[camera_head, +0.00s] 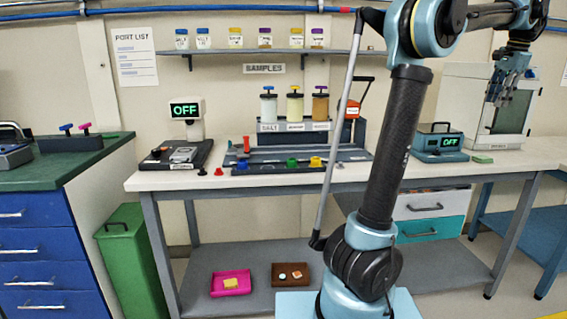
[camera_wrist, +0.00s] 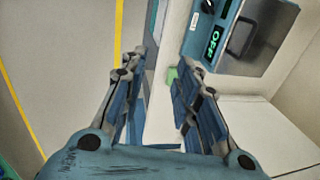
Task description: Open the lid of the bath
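The bath (camera_head: 425,156) is a teal box with a green OFF display and a dark handle on its lid (camera_head: 438,131). It stands towards the right of the white bench, with its lid down. In the wrist view the bath (camera_wrist: 262,62) is at the upper right, with the lid handle (camera_wrist: 241,38) beside the display. My gripper (camera_head: 500,101) is raised above and to the right of the bath, in front of a white cabinet. In the wrist view my gripper's fingers (camera_wrist: 162,62) are spread apart with nothing between them. It does not touch the bath.
A small green block (camera_head: 482,159) lies on the bench right of the bath. The white cabinet (camera_head: 455,88) with a glass front stands behind. Sample jars (camera_head: 295,106) and a rack of colored pieces (camera_head: 275,169) are to the left. Bench around the block is clear.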

